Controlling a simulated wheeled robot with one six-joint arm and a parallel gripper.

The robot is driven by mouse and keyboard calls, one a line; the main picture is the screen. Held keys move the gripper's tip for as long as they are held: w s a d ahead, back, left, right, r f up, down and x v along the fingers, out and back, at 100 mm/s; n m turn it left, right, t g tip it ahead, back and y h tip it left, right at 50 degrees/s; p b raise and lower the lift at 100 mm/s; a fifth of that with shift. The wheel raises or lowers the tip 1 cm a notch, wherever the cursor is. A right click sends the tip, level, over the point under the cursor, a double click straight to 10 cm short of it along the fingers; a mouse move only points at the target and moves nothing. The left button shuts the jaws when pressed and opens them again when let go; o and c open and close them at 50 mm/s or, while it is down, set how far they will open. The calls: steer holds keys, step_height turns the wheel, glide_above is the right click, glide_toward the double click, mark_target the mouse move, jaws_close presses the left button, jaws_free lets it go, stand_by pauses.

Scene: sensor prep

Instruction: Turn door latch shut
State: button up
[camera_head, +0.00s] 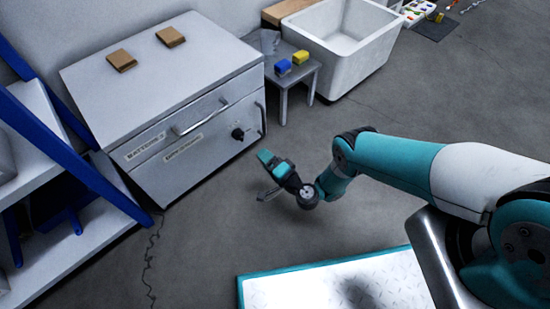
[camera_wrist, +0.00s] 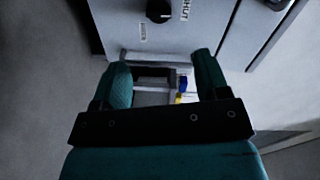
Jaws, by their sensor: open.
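A grey cabinet (camera_head: 185,160) stands at the left in the head view. A black latch knob (camera_head: 238,134) sits on its front, near the right edge. The knob also shows at the top of the wrist view (camera_wrist: 159,10), with a label reading SHUT (camera_wrist: 186,9) to its right and a small label (camera_wrist: 142,32) below left. The knob's pointing direction is not clear. My gripper (camera_head: 272,168) is in front of the cabinet, apart from the knob. In the wrist view my gripper (camera_wrist: 163,79) has its teal fingers spread, with nothing held between them.
A bar handle (camera_head: 200,117) and an upright handle (camera_head: 260,118) project from the cabinet front. Right of it, a small table (camera_head: 300,77) holds blue (camera_head: 283,67) and yellow (camera_head: 300,57) blocks. A blue-framed shelf (camera_head: 80,170) stands left. Floor between is clear.

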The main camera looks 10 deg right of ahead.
steer(key=p+v, duration=0.2)
steer(key=v, duration=0.2)
steer(key=shift+p, duration=0.4)
steer(key=shift+w+a, duration=0.1)
